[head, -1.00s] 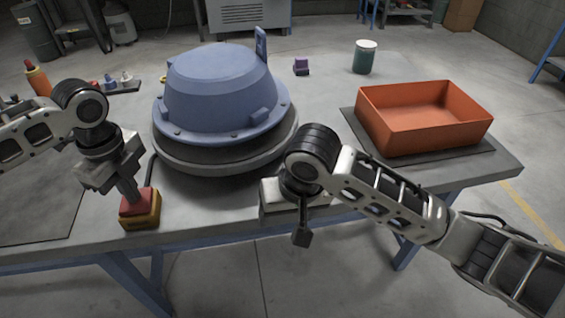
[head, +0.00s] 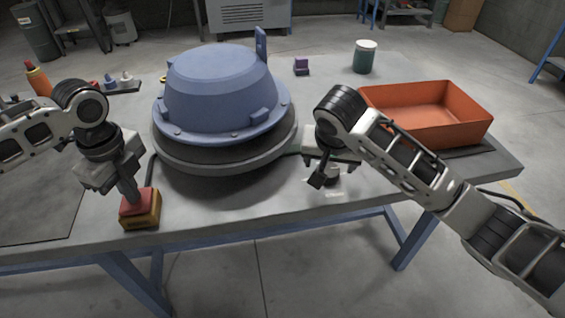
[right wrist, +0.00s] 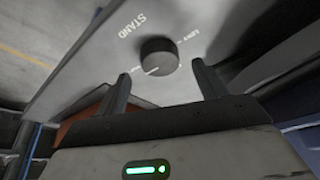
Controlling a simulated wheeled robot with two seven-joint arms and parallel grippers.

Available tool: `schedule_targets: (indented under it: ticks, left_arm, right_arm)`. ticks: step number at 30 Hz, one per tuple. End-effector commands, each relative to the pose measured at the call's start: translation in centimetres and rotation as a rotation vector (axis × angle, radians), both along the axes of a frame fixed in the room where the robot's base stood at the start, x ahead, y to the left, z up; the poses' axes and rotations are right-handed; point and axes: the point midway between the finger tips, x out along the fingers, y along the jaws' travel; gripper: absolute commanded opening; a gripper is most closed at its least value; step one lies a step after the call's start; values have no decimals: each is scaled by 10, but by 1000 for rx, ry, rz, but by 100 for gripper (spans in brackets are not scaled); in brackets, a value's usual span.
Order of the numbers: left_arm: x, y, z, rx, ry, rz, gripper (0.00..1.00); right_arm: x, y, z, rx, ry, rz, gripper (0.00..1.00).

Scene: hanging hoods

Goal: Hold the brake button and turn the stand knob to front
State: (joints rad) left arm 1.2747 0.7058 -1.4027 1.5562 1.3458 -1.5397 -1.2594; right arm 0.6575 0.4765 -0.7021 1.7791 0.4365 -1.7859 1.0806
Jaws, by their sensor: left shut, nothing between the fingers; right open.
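The brake button is a red cap (head: 137,202) on a yellow box at the table's front left. My left gripper (head: 132,190) is shut and empty, its tip pointing down onto the red cap and seeming to touch it. The stand knob (right wrist: 158,56) is a dark round knob with a white pointer line towards the lower left, beside the white word STAND. My right gripper (right wrist: 163,84) is open, with its fingertips to either side of the knob's near edge; contact is not visible. In the head view the right gripper (head: 320,178) hangs over the table's front edge area and largely hides the knob.
A blue hood (head: 220,90) rests on a round grey stand (head: 225,158) between my arms. An orange bin (head: 425,130) on a dark mat stands right, partly behind my right arm. A green jar (head: 364,57) and a purple block (head: 301,66) stand behind.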

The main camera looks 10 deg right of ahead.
Motion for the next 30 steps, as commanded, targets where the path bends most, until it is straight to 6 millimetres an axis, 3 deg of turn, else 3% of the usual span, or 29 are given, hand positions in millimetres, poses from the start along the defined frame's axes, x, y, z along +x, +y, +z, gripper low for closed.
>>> schedule_targets:
  ticks: [6, 17, 21, 22, 30]
  left_arm:
    - [-4, -1, -6, 2, 16, -4, 0]
    - [-4, -1, -6, 2, 16, -3, 0]
    - [-4, -1, -6, 2, 16, -3, 0]
    - [-4, -1, -6, 2, 16, -3, 0]
    - [-4, -1, -6, 2, 15, -3, 0]
  right_arm:
    - [8, -4, -24, 0, 1, 1, 71]
    - [10, -4, -28, 0, 0, 1, 71]
    - [10, -4, -28, 0, 0, 1, 32]
    - [10, -4, -28, 0, 0, 1, 27]
    - [10, -4, -27, 0, 1, 16, 27]
